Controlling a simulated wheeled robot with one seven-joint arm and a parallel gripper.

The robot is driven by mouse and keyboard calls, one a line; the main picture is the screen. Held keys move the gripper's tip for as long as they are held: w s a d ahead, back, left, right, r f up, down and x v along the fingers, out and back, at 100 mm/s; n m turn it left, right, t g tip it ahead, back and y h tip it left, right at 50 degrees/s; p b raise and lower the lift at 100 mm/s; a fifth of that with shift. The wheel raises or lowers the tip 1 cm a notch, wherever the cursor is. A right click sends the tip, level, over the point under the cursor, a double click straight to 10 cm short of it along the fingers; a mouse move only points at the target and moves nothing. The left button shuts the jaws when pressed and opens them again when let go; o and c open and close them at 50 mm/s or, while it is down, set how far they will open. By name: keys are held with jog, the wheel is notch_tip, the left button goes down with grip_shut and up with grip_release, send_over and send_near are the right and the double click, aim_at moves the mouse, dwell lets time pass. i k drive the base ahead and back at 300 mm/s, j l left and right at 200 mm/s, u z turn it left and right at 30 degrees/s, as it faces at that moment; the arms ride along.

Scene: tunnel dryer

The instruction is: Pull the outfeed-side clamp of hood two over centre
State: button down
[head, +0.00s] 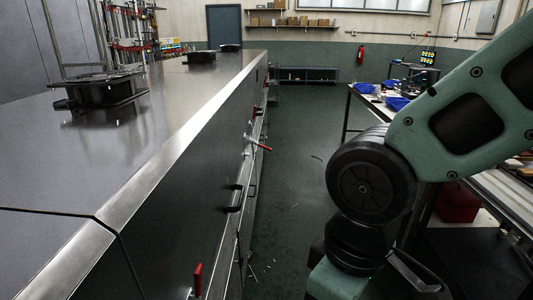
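The long dark metal dryer housing (180,215) runs along the left, with a bright steel top edge. A clamp with a red handle (197,276) sits low on its side in the near foreground. A second clamp with a red handle (258,144) sticks out sideways from the housing further along. More small red parts show on the far side, too small to make out. I cannot tell which clamp is the outfeed-side one of hood two. My gripper is out of view; only links of my arm show at the right, apart from the clamps.
A workbench (490,192) with blue bins (397,104) and a red box (458,202) lie at right. The green floor aisle (298,165) between is mostly clear.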

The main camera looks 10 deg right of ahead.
aim_at(254, 142)
jog(key=i+l+u, duration=0.35)
jog(key=i+l, duration=0.55)
jog(key=i, duration=0.25)
jog(key=i+l+u, duration=0.35)
jog(key=i+l, duration=0.7)
jog(key=l, duration=0.15)
